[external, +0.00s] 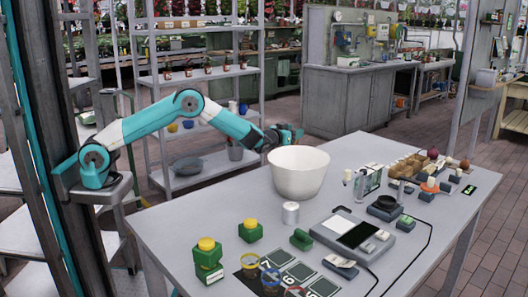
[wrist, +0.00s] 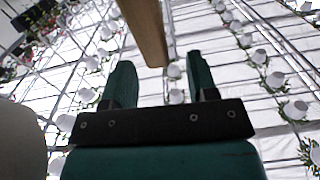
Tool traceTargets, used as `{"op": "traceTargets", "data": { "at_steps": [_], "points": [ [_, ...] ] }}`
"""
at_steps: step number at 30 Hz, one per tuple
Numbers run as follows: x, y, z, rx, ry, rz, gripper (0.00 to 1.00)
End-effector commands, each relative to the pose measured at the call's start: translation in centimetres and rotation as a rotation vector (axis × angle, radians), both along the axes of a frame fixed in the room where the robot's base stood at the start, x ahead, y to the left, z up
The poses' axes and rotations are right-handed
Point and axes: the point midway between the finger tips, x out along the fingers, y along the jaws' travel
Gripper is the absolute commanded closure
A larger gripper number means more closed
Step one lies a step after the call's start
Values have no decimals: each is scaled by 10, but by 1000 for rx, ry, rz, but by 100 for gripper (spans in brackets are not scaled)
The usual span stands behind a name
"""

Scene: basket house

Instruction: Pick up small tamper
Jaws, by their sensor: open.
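My gripper (external: 290,135) is at the table's far edge, just behind and above the large white bowl (external: 299,172). In the wrist view its two green fingers (wrist: 159,62) are apart with nothing held between them. I cannot tell for sure which item is the small tamper. None touches my gripper.
Green bottles with yellow tops (external: 207,262) stand at front left beside numbered cards (external: 299,272). A flat device with a black panel (external: 357,235) lies mid-table, with cables to its right. Small items crowd the right end.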

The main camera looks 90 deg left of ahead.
Motion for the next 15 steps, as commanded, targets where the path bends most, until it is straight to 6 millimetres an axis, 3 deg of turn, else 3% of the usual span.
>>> {"op": "traceTargets", "data": {
  "at_steps": [3,9,15],
  "points": [
    [0,0,-28,-2,7,0,47],
    [16,18,-27,-1,0,2,47],
    [21,22,-26,-1,2,0,47]
  ]
}}
